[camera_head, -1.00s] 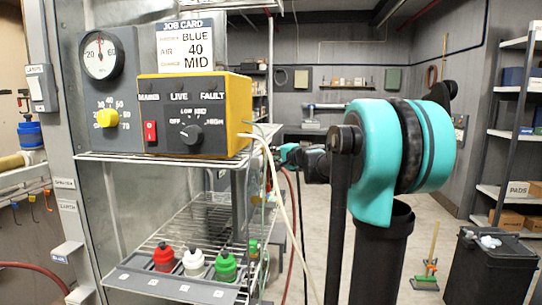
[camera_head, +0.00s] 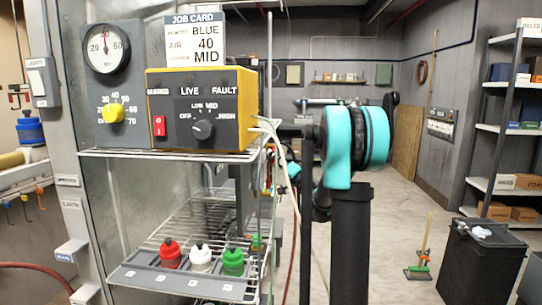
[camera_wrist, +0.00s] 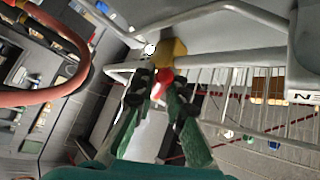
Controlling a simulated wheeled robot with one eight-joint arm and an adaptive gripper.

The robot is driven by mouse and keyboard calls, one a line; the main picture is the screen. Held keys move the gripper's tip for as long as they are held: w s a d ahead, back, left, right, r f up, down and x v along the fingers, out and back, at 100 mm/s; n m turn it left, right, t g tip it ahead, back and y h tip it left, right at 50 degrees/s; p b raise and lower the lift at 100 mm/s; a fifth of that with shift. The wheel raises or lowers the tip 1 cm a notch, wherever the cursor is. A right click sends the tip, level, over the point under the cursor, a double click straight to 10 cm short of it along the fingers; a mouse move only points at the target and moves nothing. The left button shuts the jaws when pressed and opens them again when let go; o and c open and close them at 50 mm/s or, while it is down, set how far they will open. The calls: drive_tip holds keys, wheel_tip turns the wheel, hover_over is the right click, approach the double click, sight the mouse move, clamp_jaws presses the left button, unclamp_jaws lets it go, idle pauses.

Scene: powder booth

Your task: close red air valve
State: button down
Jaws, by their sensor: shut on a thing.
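In the wrist view my gripper (camera_wrist: 160,97) has its two green fingers closed on a small red handle (camera_wrist: 165,76). This looks like the red air valve; it sits against a yellow brass-coloured body (camera_wrist: 172,51) on a grey pipe. The fingers hide part of the handle, so its exact angle is hard to tell. In the head view the valve cannot be made out, and my gripper is mostly hidden behind the wire rack and hoses.
Red, white and green bottles stand below.

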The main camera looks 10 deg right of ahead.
drive_tip(key=shift+w+d+f+n+g+y, duration=0.3)
drive_tip(key=shift+w+n+g+y, duration=0.5)
drive_tip(key=shift+n+y, duration=1.6)
drive_tip(key=shift+w+d+f+n+g+y, duration=0.15)
drive_tip(key=shift+w+f+n+g+y, duration=0.3)
drive_tip(key=shift+n+g+y, duration=1.85)
drive_tip(key=shift+w+d+f+n+t+y, duration=0.25)
drive_tip(key=shift+w+n+y, duration=0.9)
drive_tip(key=shift+n, duration=2.45)
drive_tip(key=shift+s+r+g+y, duration=0.1)
drive_tip(key=shift+s+g+y, duration=0.15)
drive_tip(key=shift+s+y, duration=0.15)
drive_tip(key=c, duration=1.5)
unclamp_jaws()
drive_tip(key=shift+w+n, duration=0.1)
drive_tip(key=shift+n, duration=0.2)
drive_tip(key=shift+c, duration=0.2)
drive_tip(key=v, duration=1.2)
